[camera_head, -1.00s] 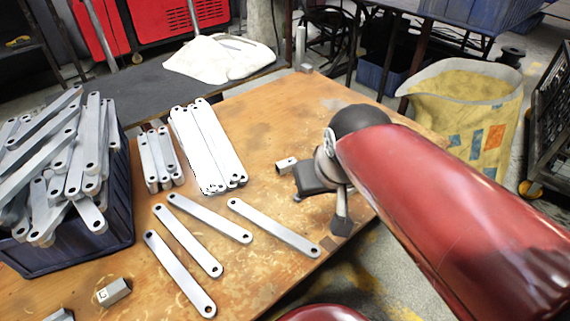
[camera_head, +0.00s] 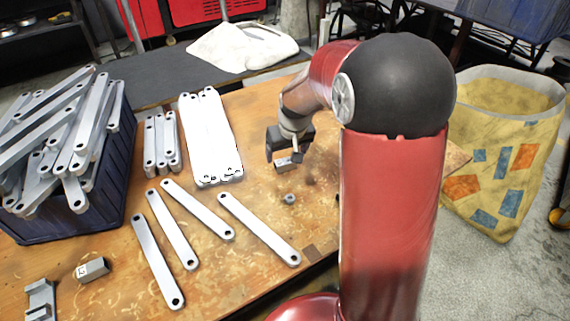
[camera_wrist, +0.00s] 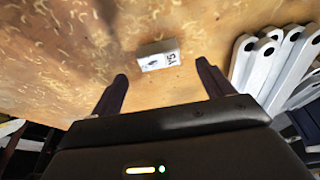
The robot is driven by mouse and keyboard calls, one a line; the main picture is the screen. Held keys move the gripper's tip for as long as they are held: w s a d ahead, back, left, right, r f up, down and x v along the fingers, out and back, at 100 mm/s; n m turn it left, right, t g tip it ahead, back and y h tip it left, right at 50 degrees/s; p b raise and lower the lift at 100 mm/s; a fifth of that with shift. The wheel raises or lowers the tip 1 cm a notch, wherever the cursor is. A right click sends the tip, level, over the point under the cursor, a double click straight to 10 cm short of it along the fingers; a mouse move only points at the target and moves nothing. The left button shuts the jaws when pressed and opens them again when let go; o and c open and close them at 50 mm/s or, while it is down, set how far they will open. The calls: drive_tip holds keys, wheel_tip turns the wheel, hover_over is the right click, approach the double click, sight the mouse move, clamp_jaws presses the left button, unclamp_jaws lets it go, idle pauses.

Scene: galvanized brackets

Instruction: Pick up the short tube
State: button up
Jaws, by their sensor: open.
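The short tube (camera_head: 283,163) is a small grey block-like piece lying on the wooden table, right of the stacked flat bars. In the wrist view the short tube (camera_wrist: 158,54) shows a white marked face and lies just beyond the fingertips, roughly centred between them. I cannot tell the exact height of the fingertips above the table.
A stack of flat bars (camera_head: 208,135) stands left of my gripper. It shows at the right in the wrist view (camera_wrist: 278,60). Loose bars, a marked block (camera_head: 92,269) and a blue crate (camera_head: 110,185) are further left.

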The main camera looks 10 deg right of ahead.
sight(285, 161)
drive_tip(key=x, duration=0.5)
drive_tip(key=shift+s, duration=0.1)
drive_tip(key=shift+r, duration=0.1)
drive_tip(key=c, duration=1.1)
